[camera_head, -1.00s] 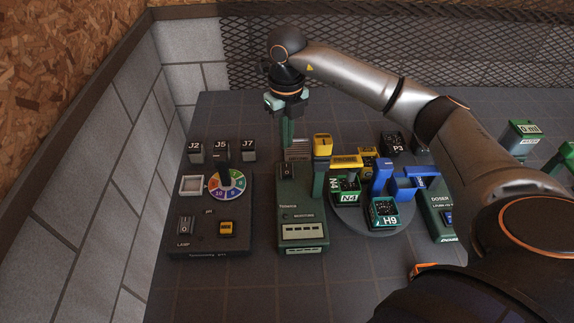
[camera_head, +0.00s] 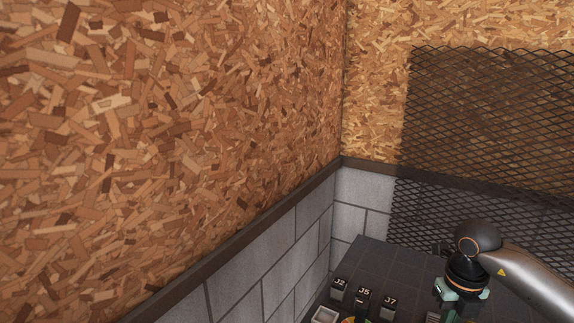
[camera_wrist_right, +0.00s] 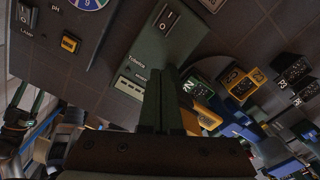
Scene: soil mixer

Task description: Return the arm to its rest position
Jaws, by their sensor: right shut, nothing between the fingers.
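My right arm comes in from the right in the head view, with its gripper (camera_head: 461,299) low at the right edge of the table area, pointing down; its fingertips are cut off there. In the right wrist view the two fingers (camera_wrist_right: 164,85) are shut together with nothing between them. They overlap the green moisture meter (camera_wrist_right: 150,55) in that view; I cannot tell how high above it they are.
Sample blocks J2 (camera_head: 339,288), J5 (camera_head: 362,302) and J7 (camera_head: 388,307) stand at the table's back left. Block wall and black mesh (camera_head: 480,140) bound the table.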

